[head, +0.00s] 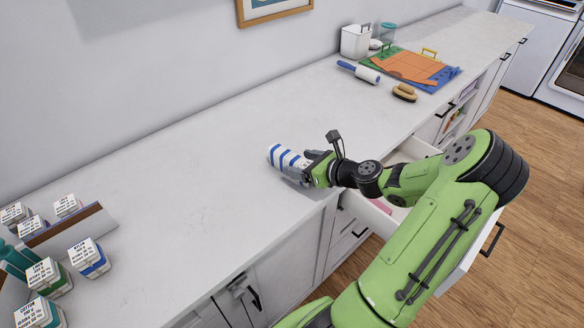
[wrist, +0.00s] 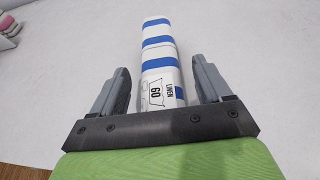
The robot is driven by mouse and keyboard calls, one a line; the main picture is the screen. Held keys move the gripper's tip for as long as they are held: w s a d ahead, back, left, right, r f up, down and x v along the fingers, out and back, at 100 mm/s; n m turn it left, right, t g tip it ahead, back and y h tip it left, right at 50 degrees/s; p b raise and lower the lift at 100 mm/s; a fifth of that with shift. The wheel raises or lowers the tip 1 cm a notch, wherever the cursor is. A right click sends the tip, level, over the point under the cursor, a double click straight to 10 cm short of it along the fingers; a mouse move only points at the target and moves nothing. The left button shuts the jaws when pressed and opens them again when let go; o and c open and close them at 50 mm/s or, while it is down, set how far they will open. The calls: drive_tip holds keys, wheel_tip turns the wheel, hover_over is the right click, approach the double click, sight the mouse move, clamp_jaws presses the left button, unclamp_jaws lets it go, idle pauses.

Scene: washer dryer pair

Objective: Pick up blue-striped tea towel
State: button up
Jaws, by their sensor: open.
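The blue-striped tea towel (head: 284,157) is white with blue bands and lies as a long roll or fold on the white counter near its front edge. My gripper (head: 304,166) is at the towel's right end in the head view. In the wrist view my gripper (wrist: 163,90) is open, with one finger on each side of the near end. A gap shows beside each finger.
An open drawer (head: 378,216) is below the counter under my arm. Several small labelled boxes (head: 88,256) stand at the left. A lint roller (head: 359,71), a brush (head: 404,92) and coloured mats (head: 420,71) lie at the back right. The counter's middle is clear.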

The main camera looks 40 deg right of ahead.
drive_tip(key=shift+x, duration=1.1)
drive_tip(key=shift+s, duration=0.15)
